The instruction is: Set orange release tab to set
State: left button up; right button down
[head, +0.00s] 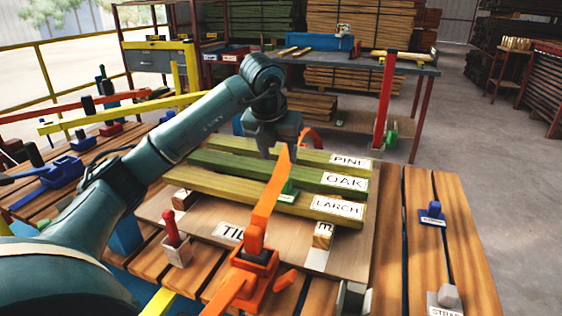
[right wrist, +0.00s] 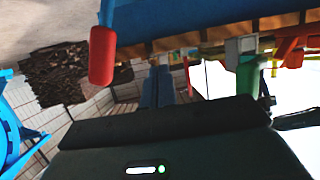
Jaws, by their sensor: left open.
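An orange clamp (head: 254,262) stands at the front of the work board. Its long orange bar (head: 268,205) rises over the boards toward my left gripper. A small orange part (head: 287,280) sticks out at its lower right; I cannot tell whether this is the release tab or how it is set. My left gripper (head: 281,153) is open, pointing down above the boards by the bar's upper end; contact cannot be made out. A curved orange piece (head: 311,137) shows just right of it. In the right wrist view, my right gripper (right wrist: 157,88) shows two narrow blue-grey parts close together; their opening is unclear.
Boards labelled PINE (head: 348,160), OAK (head: 345,181) and LARCH (head: 337,207) lie on the work board. A red-handled tool (head: 171,228) stands left of the clamp. A red upright bar (head: 383,100) stands behind. A red handle (right wrist: 102,55) hangs in the right wrist view.

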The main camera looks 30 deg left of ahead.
aim_at(288, 279)
jog(key=k+l, duration=0.8)
